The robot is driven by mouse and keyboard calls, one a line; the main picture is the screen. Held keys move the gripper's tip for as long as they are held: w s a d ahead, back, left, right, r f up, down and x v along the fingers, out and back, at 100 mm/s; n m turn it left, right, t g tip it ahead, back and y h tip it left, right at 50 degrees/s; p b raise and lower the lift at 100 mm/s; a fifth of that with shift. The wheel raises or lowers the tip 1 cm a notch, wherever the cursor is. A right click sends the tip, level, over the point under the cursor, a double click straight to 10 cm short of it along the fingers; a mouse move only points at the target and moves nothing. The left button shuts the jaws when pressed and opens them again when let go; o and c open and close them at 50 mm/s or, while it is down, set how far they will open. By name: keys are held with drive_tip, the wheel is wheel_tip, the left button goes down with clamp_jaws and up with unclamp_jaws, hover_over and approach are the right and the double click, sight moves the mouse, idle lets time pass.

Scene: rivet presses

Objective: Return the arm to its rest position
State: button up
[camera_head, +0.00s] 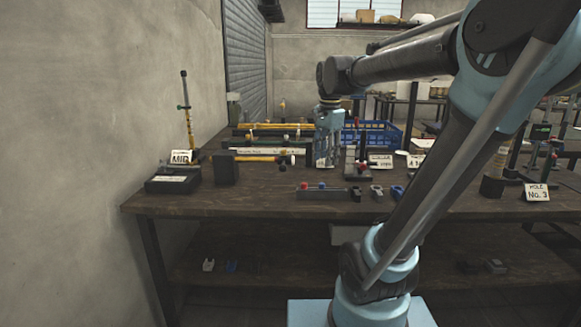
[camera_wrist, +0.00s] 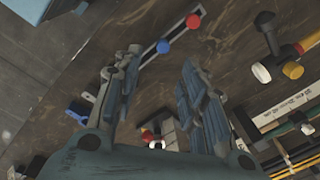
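My arm (camera_head: 415,62) reaches from the base at the lower right over the wooden workbench (camera_head: 250,203). My light-blue gripper (camera_head: 326,160) hangs pointing down above the middle of the bench. In the wrist view its two ribbed fingers (camera_wrist: 160,65) stand apart, with nothing held between them. Beyond the fingertips, a dark bar (camera_wrist: 150,55) with red and blue knobs lies on the bench. It also shows in the head view (camera_head: 330,194), in front of and below the gripper. The height of the fingertips above the bench is hard to tell.
A blue crate (camera_head: 378,136) and long labelled racks (camera_head: 270,151) stand behind the gripper. A yellow-handled hammer (camera_head: 256,158) is at left. A "MID" sign (camera_head: 181,157) and upright tool stand left; a "HOLE No. 3" sign (camera_head: 537,193) stands right. Small clamps (camera_head: 377,192) lie near the front edge.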

drive_tip(key=s+d+f+n, duration=0.4)
drive_tip(key=s+f, duration=0.4)
drive_tip(key=f, duration=0.2)
drive_tip(key=s+d+f+n+t, duration=0.1)
drive_tip(key=s+d+f+n, duration=0.2)
drive_tip(key=s+f+n, duration=0.4)
wheel_tip(320, 180, down, 3)
drive_tip(key=shift+s+d+f, duration=0.1)
drive_tip(key=shift+s+d, duration=0.3)
drive_tip(key=shift+s, duration=0.6)
drive_tip(key=shift+w+f, duration=0.2)
drive_tip(key=shift+w, duration=0.3)
